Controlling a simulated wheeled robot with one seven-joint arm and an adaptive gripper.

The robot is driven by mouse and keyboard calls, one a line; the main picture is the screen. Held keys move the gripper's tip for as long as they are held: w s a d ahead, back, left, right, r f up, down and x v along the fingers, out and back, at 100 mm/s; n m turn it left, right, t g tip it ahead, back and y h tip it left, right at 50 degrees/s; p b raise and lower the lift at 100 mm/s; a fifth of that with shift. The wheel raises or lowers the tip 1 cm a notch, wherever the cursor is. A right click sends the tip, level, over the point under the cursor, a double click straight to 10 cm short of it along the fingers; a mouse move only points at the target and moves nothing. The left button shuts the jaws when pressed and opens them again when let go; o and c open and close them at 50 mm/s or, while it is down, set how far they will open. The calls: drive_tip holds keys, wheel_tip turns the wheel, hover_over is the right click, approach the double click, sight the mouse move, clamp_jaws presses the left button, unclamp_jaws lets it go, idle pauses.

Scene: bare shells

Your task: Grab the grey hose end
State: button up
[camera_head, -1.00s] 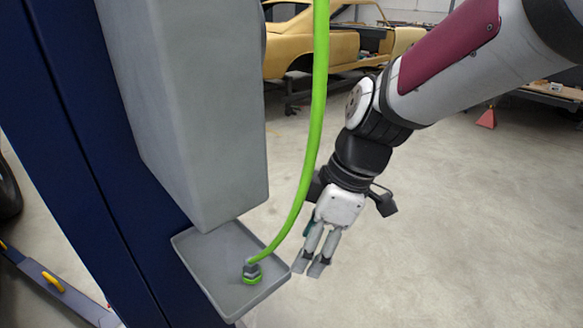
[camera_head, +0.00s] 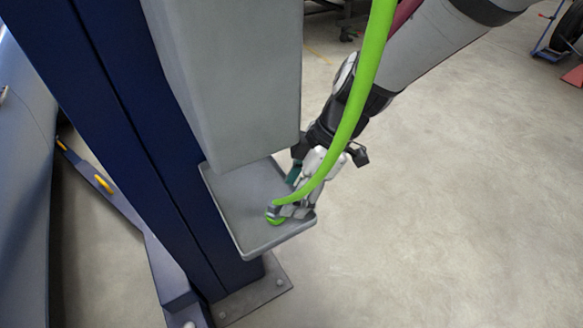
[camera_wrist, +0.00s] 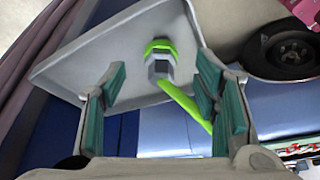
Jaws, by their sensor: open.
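The grey hose end is a hex fitting with a green ring (camera_wrist: 160,62), joined to a bright green hose (camera_wrist: 185,103). It is at the grey tray (camera_wrist: 112,57). In the head view its green ring (camera_head: 275,220) shows near the tray's front right part, with the grey fitting mostly hidden by my fingers. My gripper (camera_head: 287,209) reaches over the tray's right edge to the hose end. In the wrist view my gripper (camera_wrist: 161,75) is open, its teal pads on either side, with the fitting between and a little beyond them and clear gaps to both.
A grey box (camera_head: 235,80) hangs just above the tray, against a dark blue post (camera_head: 125,120). The green hose (camera_head: 362,85) rises in front of my arm. Open concrete floor (camera_head: 440,230) lies to the right.

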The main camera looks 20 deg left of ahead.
sight(278, 201)
drive_tip(key=shift+s+a+f, duration=0.1)
drive_tip(key=shift+s+a, duration=0.15)
drive_tip(key=shift+a, duration=0.25)
drive_tip(key=shift+s+a, duration=0.2)
drive_tip(key=shift+a, duration=0.3)
drive_tip(key=x, duration=0.5)
drive_tip(key=c, duration=1.3)
